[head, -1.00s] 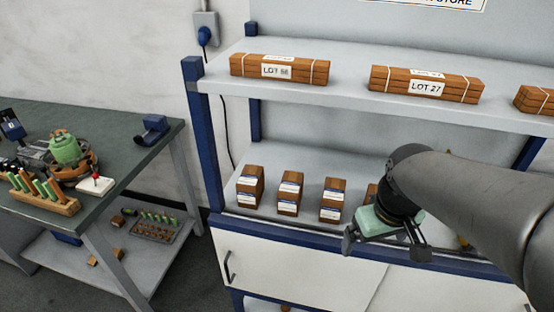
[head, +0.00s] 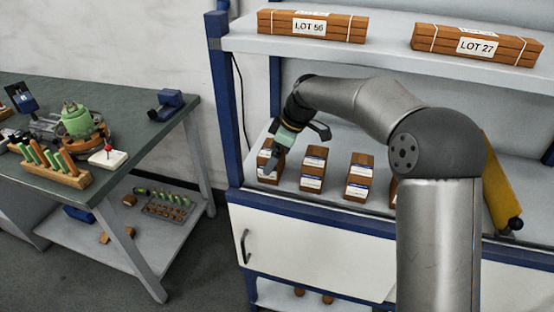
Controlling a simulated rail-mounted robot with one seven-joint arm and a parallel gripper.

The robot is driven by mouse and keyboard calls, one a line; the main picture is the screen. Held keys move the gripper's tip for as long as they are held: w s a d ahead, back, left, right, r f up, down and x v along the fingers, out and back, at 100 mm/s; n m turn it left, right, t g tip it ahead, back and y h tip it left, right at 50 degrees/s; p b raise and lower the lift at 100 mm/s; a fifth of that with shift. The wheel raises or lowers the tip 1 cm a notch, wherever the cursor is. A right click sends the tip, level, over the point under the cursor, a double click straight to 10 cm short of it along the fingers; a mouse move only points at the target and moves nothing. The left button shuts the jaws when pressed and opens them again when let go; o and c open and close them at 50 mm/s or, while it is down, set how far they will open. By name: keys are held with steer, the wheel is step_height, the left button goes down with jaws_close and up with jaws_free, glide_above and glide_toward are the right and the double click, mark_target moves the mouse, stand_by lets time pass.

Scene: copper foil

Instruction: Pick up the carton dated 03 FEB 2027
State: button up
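Several small brown cartons with white and blue labels stand in a row on the lower shelf. In the head view they are the leftmost carton (head: 264,158), a second carton (head: 314,168), a third carton (head: 359,178) and a partly hidden carton (head: 393,191) behind my arm. The dates are too small to read, so I cannot tell which is 03 FEB 2027. My gripper (head: 296,154) is open, with its fingers spread, at the leftmost carton and partly covering it. I cannot tell whether it touches the carton. It holds nothing that I can see.
The upper shelf (head: 388,58) carries tied bundles, labelled LOT 56 (head: 311,26) and LOT 27 (head: 477,46). A blue post (head: 224,100) stands just left of the cartons. A workbench (head: 140,133) with tools is at the left. My arm hides the shelf's right part.

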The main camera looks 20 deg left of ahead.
steer(key=shift+x, duration=1.7)
steer(key=c, duration=1)
steer(key=shift+r, duration=0.2)
